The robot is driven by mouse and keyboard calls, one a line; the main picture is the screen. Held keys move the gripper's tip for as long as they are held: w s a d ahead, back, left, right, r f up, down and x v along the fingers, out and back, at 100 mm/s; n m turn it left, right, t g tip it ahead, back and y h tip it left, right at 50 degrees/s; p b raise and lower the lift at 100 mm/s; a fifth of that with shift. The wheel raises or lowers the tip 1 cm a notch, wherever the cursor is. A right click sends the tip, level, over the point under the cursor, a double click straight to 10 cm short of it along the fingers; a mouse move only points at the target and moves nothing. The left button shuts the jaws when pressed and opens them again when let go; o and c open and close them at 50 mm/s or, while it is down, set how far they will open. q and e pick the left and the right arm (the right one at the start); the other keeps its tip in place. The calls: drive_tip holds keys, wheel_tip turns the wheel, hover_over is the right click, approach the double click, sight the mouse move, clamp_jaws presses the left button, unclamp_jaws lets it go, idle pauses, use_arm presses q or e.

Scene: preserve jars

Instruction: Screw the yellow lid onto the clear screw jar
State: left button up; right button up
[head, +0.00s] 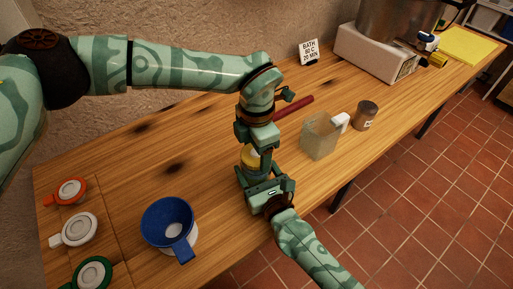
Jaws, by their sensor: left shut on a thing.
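My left gripper (257,146) comes down from above and is shut on the lid. My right gripper (262,183) reaches in from the lower right, just below the lid. Whether its jaws are open or shut does not show. The clear screw jar cannot be made out; my grippers cover the spot under the lid.
A blue funnel (166,215) and orange (69,191), white (78,229) and green (91,273) ringed lids lie left on the wooden table (120,190).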

use_arm(q)
drive_tip(key=o, duration=1.1)
drive_tip(key=shift+r, duration=2.3)
wheel_tip(320, 180, up, 3)
drive_tip(key=n, duration=0.6)
drive_tip(key=shift+r, duration=0.2)
drive_tip(key=shift+c, duration=0.5)
drive_tip(key=shift+f, duration=0.1)
drive_tip(key=shift+f, duration=3.9)
drive_tip(key=c, duration=1)
